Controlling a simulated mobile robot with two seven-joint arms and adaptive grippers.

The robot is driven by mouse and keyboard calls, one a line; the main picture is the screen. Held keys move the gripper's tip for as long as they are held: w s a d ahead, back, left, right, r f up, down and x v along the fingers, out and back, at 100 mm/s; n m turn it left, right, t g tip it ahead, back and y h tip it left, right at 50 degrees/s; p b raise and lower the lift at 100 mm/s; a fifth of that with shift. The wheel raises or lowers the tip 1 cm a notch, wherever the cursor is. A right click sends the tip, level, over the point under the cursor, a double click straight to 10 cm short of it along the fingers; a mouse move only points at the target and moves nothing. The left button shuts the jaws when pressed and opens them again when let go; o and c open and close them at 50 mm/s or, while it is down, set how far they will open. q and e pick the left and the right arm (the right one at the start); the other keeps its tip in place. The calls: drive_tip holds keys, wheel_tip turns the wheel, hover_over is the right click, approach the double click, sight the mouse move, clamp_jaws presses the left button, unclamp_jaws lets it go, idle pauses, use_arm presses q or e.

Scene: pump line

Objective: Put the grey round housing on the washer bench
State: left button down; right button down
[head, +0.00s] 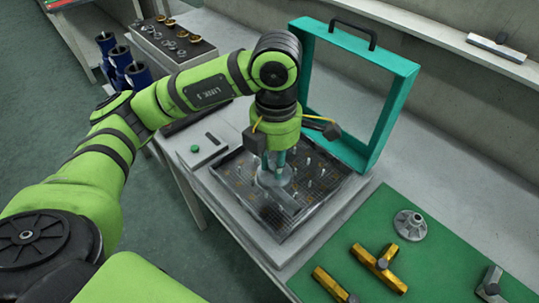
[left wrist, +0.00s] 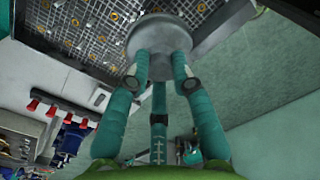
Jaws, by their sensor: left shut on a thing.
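The grey round housing (head: 272,179) is in my left gripper (head: 276,163), which points down with its teal fingers closed around it. In the left wrist view the housing (left wrist: 160,40) shows as a round grey disc between the fingertips (left wrist: 160,68). It is over the pinned grid of the washer (head: 238,190), on the washer bench (head: 215,196). I cannot tell whether it touches the grid. The washer's teal-framed lid (head: 398,105) stands open behind. My right gripper is not in view.
A green mat (head: 345,228) to the right holds a grey flanged part (head: 410,225), brass fittings (head: 380,268) and a grey block (head: 490,283). Blue cylinders (head: 122,60) and a tray of small parts (head: 172,42) are at the back left. A shelf (head: 440,40) runs behind.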

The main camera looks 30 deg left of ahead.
sight(279, 189)
use_arm(q)
drive_tip(key=shift+s+d+r, duration=1.05)
drive_tip(key=shift+s+d, duration=0.05)
drive_tip(key=shift+s, duration=0.15)
drive_tip(key=shift+s+d+r, duration=0.25)
drive_tip(key=shift+s+r, duration=0.05)
drive_tip(key=shift+r, duration=0.05)
wheel_tip(279, 189, up, 5)
drive_tip(key=p, duration=0.3)
drive_tip(key=shift+s+f, duration=0.1)
